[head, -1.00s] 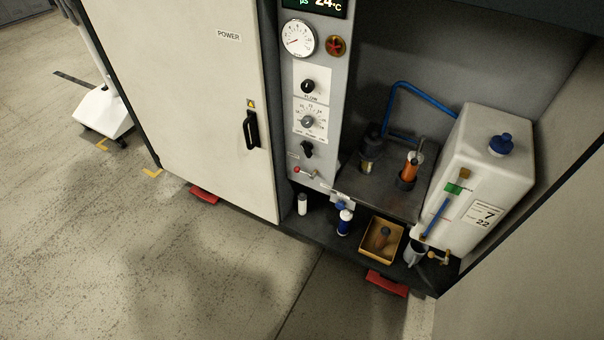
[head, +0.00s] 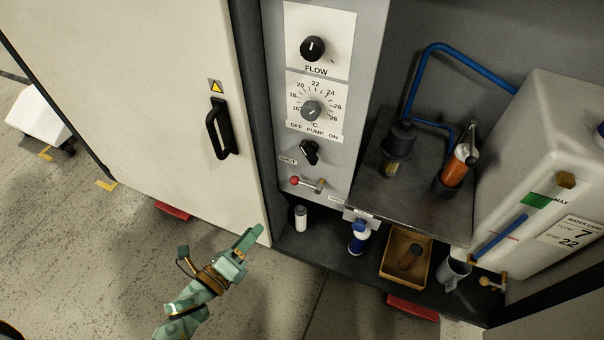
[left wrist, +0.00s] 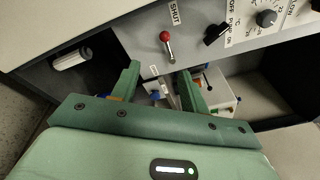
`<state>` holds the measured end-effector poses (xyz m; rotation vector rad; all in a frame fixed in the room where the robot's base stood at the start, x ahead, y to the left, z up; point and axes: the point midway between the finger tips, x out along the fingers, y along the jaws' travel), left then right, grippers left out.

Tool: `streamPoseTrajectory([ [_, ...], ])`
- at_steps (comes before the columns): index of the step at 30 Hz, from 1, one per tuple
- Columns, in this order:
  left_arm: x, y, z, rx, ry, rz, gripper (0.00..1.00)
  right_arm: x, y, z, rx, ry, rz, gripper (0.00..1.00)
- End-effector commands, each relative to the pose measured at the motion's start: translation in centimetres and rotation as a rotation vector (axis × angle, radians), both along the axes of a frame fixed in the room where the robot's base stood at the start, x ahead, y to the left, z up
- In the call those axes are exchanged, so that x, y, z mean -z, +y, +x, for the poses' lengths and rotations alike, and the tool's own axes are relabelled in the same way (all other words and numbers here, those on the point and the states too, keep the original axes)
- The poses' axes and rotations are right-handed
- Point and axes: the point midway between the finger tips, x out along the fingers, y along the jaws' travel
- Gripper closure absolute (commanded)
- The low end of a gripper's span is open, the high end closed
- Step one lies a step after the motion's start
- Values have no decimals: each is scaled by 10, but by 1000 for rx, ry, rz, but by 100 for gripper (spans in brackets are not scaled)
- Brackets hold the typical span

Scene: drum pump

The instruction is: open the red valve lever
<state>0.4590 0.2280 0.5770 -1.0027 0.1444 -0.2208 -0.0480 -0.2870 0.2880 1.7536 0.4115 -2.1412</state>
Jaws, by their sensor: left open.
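The valve lever has a red ball knob (head: 294,181) and a metal stem that runs right to a brass fitting (head: 320,186). It lies nearly level low on the grey control panel, with a SHUT label (head: 288,160) above its knob end. My left gripper (head: 250,240) is below and left of the lever, in front of the cabinet, apart from it. In the left wrist view the red knob (left wrist: 166,36) shows beyond the tips of my open, empty left gripper (left wrist: 159,72). My right gripper is not in view.
Above the lever are a black pump switch (head: 310,152) and two dials. The cabinet door handle (head: 220,128) is to the left. Below stand a white cylinder (head: 301,218), a blue-and-white bottle (head: 358,237) and a yellow tray (head: 386,268). A metal shelf (head: 400,205) juts out right.

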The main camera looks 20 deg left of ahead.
Motion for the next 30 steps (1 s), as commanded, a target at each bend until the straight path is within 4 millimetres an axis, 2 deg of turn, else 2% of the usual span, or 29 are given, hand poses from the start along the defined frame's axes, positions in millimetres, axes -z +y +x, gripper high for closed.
streamPoseTrajectory([
  [4, -6, -3, 14, 9, -30, 34, 55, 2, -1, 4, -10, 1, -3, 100],
  [7, -6, -8, 32, 8, -31, 34, 55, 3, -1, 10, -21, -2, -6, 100],
  [15, -3, -25, 99, 8, -26, 31, 55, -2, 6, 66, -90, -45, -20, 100],
  [21, -4, -36, 138, 7, -25, 32, 55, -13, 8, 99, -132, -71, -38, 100],
  [25, -4, -40, 153, 8, -23, 29, 55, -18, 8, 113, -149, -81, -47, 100],
  [30, -5, -42, 159, 7, -23, 30, 55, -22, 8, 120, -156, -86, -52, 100],
])
